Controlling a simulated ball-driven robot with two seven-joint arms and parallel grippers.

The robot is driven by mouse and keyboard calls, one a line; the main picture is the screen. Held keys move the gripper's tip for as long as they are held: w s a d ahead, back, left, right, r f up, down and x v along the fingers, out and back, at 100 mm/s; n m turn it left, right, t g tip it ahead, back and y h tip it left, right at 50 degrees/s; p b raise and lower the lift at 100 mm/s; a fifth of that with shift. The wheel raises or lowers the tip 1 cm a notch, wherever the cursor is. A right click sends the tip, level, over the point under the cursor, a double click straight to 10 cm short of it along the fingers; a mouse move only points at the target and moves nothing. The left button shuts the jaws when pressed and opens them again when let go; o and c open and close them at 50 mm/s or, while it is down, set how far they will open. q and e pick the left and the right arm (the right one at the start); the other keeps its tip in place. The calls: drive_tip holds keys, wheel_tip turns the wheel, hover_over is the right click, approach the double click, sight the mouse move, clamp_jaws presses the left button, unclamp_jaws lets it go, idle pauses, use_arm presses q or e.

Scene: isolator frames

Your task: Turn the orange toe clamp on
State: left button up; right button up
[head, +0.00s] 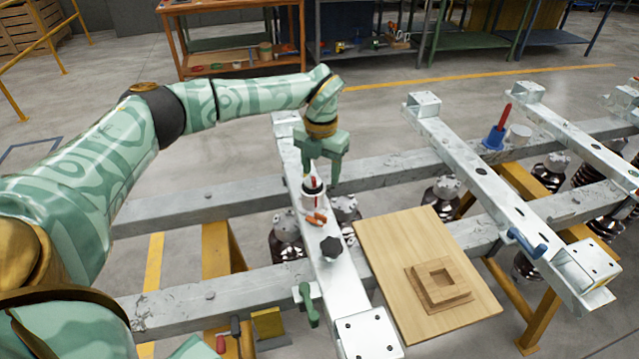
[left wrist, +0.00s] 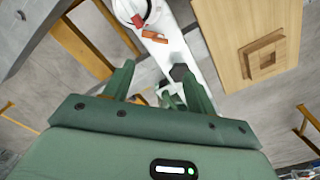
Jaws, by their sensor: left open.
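The orange toe clamp (head: 316,218) is a small orange piece on the pale steel beam (head: 352,290). My left gripper (head: 322,173) is open and empty, above and behind the white device, fingers pointing down. In the left wrist view my left gripper (left wrist: 157,82) has its fingers apart. The clamp's setting is too small to tell. My right gripper is not seen.
A wooden board with a stepped square block (head: 440,285) lies to the right.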

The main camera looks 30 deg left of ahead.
use_arm(q)
drive_tip(key=shift+r, duration=0.65)
drive_tip(key=shift+c, duration=0.3)
